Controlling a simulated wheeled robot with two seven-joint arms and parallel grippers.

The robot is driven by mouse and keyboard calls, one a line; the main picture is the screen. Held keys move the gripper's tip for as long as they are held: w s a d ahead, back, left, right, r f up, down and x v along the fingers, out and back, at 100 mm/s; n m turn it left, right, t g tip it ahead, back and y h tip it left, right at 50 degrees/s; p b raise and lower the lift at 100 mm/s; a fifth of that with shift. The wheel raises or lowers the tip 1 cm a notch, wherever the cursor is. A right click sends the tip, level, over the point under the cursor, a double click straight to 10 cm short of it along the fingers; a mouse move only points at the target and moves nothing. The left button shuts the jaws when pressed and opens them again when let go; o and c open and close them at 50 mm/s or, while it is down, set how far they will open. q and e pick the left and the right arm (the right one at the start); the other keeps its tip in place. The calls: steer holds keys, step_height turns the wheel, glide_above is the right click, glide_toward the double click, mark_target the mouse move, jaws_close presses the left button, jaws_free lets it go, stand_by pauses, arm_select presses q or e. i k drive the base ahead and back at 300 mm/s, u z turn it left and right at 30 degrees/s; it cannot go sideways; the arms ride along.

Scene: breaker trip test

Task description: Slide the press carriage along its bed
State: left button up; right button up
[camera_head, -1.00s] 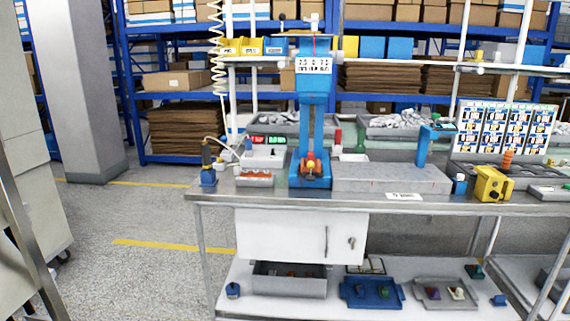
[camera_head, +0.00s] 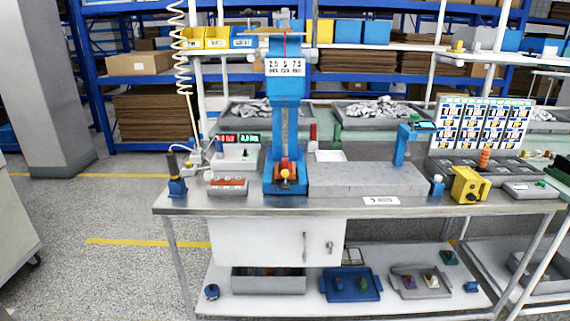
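A blue upright press (camera_head: 286,88) stands on the steel-topped workbench (camera_head: 240,203), with a sign reading 2.5, 5 and 7.5 on its head. A red and yellow part (camera_head: 285,170) sits low at the front of the press, on its blue base. A long grey flat block (camera_head: 366,179), which looks like the bed, lies on the bench to the right of the press. I cannot tell for certain which part is the carriage. Neither of my grippers shows in the head view.
A blue stand (camera_head: 177,176) is at the bench's left end. A coiled hose (camera_head: 183,65) hangs at left. Open floor (camera_head: 85,210) lies left of the bench.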

mark_target(284, 183)
steer(key=z, duration=0.5)
steer(key=k, duration=0.55)
steer(key=z, duration=0.05)
steer(key=i, duration=0.9)
steer(key=u, duration=1)
